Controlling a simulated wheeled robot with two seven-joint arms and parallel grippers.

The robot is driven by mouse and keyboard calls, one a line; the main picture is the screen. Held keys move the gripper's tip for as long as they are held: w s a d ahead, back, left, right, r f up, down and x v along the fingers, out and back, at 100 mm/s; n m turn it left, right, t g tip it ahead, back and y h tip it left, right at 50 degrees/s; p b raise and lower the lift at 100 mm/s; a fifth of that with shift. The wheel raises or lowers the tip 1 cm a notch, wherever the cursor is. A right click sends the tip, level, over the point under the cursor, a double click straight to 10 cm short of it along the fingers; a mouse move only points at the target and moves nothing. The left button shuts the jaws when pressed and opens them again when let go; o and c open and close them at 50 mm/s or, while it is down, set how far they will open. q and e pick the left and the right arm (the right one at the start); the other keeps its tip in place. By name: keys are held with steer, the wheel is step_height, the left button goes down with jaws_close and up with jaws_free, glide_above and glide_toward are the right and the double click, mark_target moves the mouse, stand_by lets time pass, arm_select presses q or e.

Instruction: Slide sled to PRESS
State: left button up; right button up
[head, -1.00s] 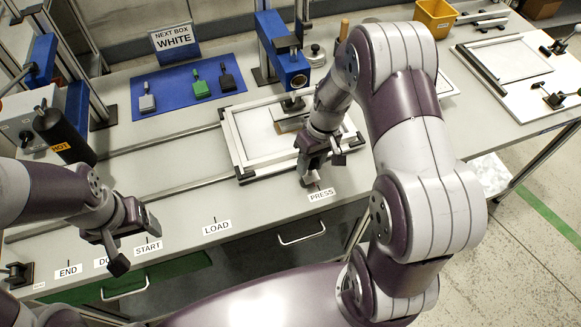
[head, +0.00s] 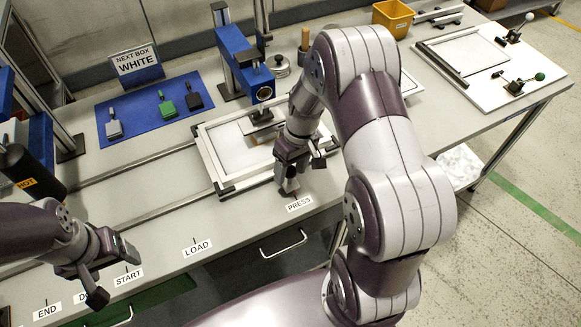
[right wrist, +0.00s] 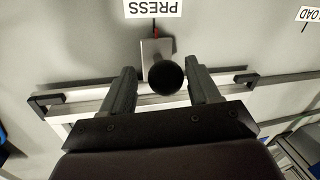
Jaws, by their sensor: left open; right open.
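The sled is a white panel in a pale frame (head: 209,163) with dark corners. It sits on two rails behind the PRESS label (head: 299,204), partly under the blue press (head: 240,62). My right gripper (head: 288,188) is at the sled's front edge. In the right wrist view the open fingers stand on either side of a round black knob (right wrist: 166,78) on a small metal plate (right wrist: 155,48). A red pointer at the plate is next to the PRESS label (right wrist: 153,9). I cannot tell whether the fingers touch the knob. My left gripper (head: 112,272) is open and empty near the START label.
The rails (head: 130,178) run clear to the left past LOAD (head: 197,247). A blue mat (head: 193,84) with several small tools lies behind them. A black heater marked HOT (head: 35,165) stands at the left. A yellow bin (head: 392,17) and clamp fixture (head: 490,95) are at the right.

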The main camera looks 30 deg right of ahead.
step_height(320, 180, up, 12)
steer(key=d, duration=0.2)
steer(key=shift+w+d+r+p, duration=0.2)
steer(key=shift+d+p, duration=0.05)
steer(key=shift+p, duration=0.1)
steer(key=s+a+f+m+t+h, duration=0.1)
steer(key=s+a+m+h, duration=0.1)
steer(key=s+a, duration=0.5)
steer(key=s, duration=0.3)
steer(key=shift+s+f+t, duration=0.3)
steer(key=shift+f+t, duration=0.05)
steer(key=shift+t, duration=0.05)
steer(key=shift+a, duration=0.15)
stand_by(1.3)
